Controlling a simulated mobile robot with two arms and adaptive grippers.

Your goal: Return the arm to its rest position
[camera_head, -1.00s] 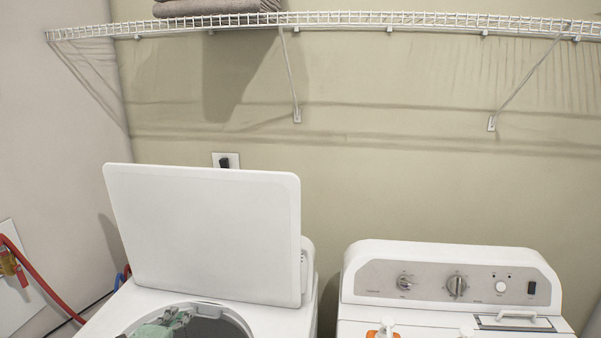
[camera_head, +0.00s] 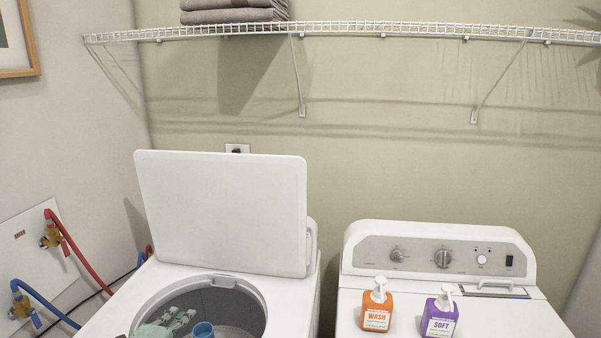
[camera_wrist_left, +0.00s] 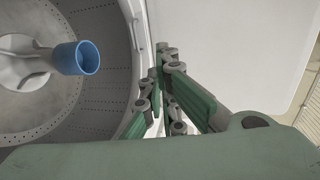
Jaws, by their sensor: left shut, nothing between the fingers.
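My left gripper (camera_head: 182,314) is green with grey joints. In the head view it shows at the bottom, over the opening of the left washing machine (camera_head: 256,292), whose lid (camera_head: 222,212) stands open. In the left wrist view the gripper's fingers (camera_wrist_left: 164,52) are shut and empty, in front of the drum rim and the white lid. A blue cup (camera_wrist_left: 88,58) shows inside the metal drum (camera_wrist_left: 105,108), apart from the fingers. The cup (camera_head: 203,330) also shows at the bottom of the head view. My right gripper is not in view.
The machine at right (camera_head: 520,312) carries an orange WASH bottle (camera_head: 376,312) and a purple SOFT bottle (camera_head: 438,322). A wire shelf (camera_head: 350,26) with folded grey towels (camera_head: 236,10) hangs above. Red (camera_head: 72,250) and blue (camera_head: 45,302) hoses run at left.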

